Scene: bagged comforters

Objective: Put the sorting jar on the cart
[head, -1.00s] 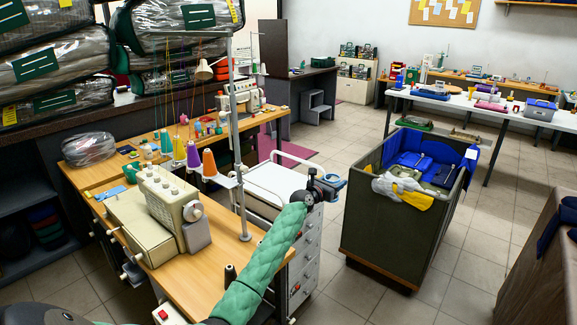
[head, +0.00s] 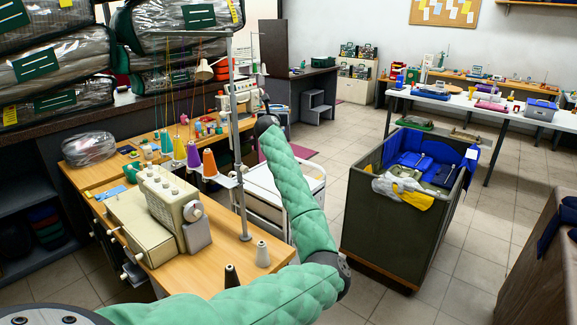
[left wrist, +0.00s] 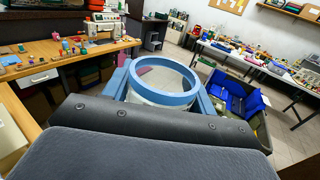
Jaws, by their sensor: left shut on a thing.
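The sorting jar (left wrist: 164,96), a round clear jar with a blue rim, is in the left wrist view with its mouth facing up. My left gripper (left wrist: 160,82) is shut on it, with blue fingers along its two sides. In the head view my green-sleeved left arm reaches up past the white cart; the gripper and jar are hidden there behind the arm's far end. The white cart (head: 259,180), with a flat pale top, stands beside the sewing table, partly covered by my arm. My right gripper is not in view.
The sewing table (head: 190,278) carries a cream sewing machine (head: 168,207), thread cones and a thread stand pole (head: 239,150). An olive bin (head: 385,225) with blue cloths and gloves stands right of the cart. Tiled floor (head: 350,125) is open behind it.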

